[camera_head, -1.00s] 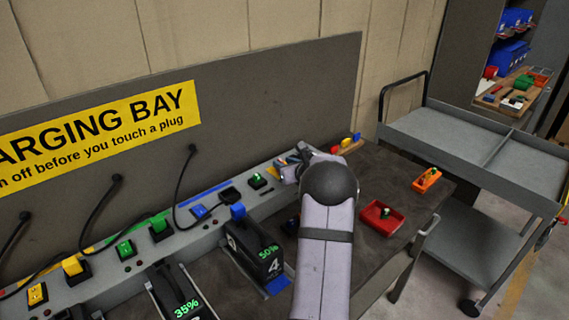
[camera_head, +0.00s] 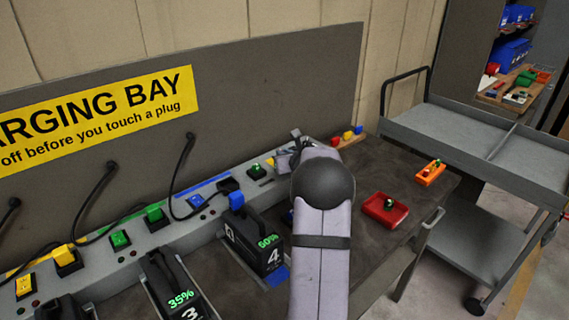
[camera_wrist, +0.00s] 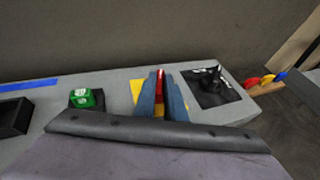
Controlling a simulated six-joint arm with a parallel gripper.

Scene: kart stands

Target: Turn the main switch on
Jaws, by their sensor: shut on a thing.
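The main switch shows in the wrist view as a thin red lever (camera_wrist: 160,76) on a yellow plate (camera_wrist: 137,88). My gripper (camera_wrist: 161,90) has its two blue-grey fingers on either side of the red lever and is shut on it. The fingers hide most of the lever and the middle of the plate. In the head view my gripper (camera_head: 293,146) is at the right end of the grey charging rail (camera_head: 210,221), and my arm hides the red lever. A bit of the yellow plate (camera_head: 270,162) shows beside the gripper.
A green rocker switch (camera_wrist: 83,98) is left of my gripper, and a black plate with a dark raised part (camera_wrist: 213,87) is close on the right. The back panel (camera_head: 270,100) rises behind the rail. A battery (camera_head: 255,245) and a red tray (camera_head: 384,211) flank my arm.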

